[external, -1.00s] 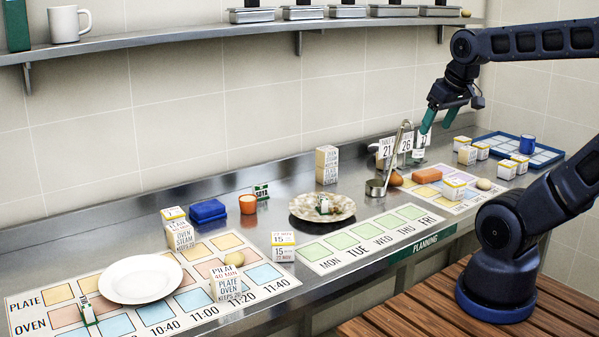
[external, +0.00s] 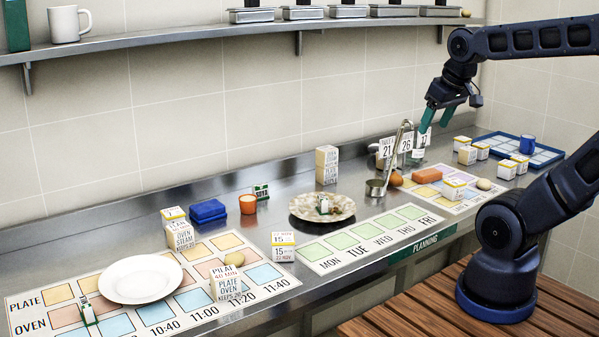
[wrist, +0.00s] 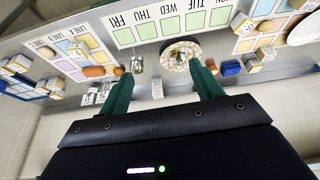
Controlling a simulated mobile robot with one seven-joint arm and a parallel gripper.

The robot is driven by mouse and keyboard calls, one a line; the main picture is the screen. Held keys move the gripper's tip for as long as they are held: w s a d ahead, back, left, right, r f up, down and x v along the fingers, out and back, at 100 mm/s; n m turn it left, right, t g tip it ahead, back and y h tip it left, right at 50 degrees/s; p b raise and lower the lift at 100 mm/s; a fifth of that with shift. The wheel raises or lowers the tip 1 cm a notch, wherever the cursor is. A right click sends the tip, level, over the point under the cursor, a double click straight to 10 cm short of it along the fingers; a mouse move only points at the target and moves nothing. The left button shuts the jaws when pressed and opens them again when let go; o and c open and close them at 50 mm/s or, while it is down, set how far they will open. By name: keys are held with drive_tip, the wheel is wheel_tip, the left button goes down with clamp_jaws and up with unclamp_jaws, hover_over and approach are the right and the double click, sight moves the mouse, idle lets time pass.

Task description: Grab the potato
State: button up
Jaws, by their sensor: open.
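A paler potato-like item (external: 484,184) lies at the right of the coloured chart. Another yellowish one (external: 234,258) is partly hidden behind the PILAF box. My gripper (external: 436,118) is open, with green fingers pointing down above the number cards, apart from all of these.
Number cards (external: 404,144) stand under my gripper. A patterned plate (external: 322,207) is left of the cup.

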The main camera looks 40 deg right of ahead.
drive_tip(key=w+a+n+g, duration=0.2)
drive_tip(key=w+a+n, duration=0.5)
drive_tip(key=w, duration=0.5)
drive_tip(key=n+g+h, duration=0.1)
drive_tip(key=n+h, duration=0.3)
drive_tip(key=n, duration=1)
hover_over(232, 255)
drive_tip(key=s+a, duration=0.1)
drive_tip(key=a, duration=0.3)
wheel_tip(232, 255, down, 24)
drive_tip(key=shift+s+x, duration=0.15)
drive_tip(key=shift+x, duration=2.35)
drive_tip(key=shift+s+x, duration=0.15)
drive_tip(key=shift+x, duration=2.3)
drive_tip(key=shift+d, duration=0.15)
drive_tip(key=c, duration=1.1)
drive_tip(key=shift+r, duration=0.1)
